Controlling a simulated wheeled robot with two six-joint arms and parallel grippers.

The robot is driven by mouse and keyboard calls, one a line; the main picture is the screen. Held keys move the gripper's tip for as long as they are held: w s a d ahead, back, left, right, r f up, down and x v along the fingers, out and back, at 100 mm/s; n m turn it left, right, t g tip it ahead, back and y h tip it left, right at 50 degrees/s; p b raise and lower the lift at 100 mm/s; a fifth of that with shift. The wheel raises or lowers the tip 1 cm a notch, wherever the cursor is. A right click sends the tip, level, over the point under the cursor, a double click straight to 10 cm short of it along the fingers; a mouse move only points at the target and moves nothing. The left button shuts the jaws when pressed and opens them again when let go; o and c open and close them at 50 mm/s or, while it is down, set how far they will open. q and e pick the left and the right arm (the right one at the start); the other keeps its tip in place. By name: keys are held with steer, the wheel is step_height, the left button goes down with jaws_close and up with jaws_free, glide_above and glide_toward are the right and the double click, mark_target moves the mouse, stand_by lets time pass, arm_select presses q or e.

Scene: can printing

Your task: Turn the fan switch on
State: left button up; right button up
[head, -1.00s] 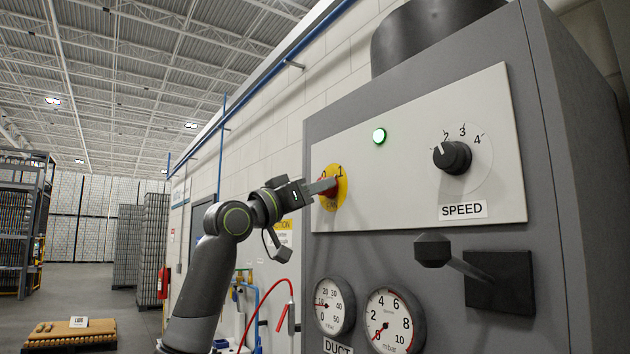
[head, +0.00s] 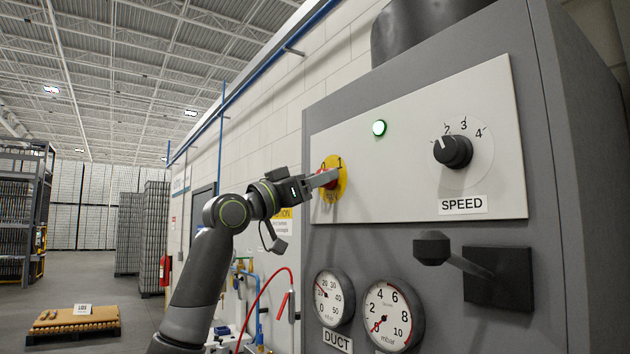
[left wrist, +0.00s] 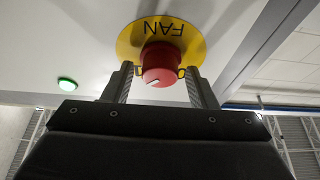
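The fan switch is a red knob (head: 329,168) on a yellow disc (head: 340,190) at the left of the grey cabinet's light panel, with 0 and 1 marked above it. My left gripper (head: 328,178) is at the knob and partly hides it in the head view. In the left wrist view, the red knob (left wrist: 161,66) with a white mark lies between my two fingers (left wrist: 160,82). A narrow gap shows on each side of it, so the fingers look open around it. The yellow disc there reads FAN upside down. My right gripper is not in view.
A green lamp (head: 379,128) on the panel is lit. The black speed knob (head: 453,152) is to the right. Below are a DUCT gauge (head: 334,298), a second gauge (head: 393,316) and a black lever (head: 432,249) sticking out. A red hose (head: 272,290) hangs near my arm.

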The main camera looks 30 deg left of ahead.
arm_select(q)
steer(key=shift+w+f, duration=0.1)
steer(key=shift+w, duration=0.05)
steer(key=b+v, duration=1)
steer(key=v, duration=0.7)
steer(key=shift+b, duration=0.4)
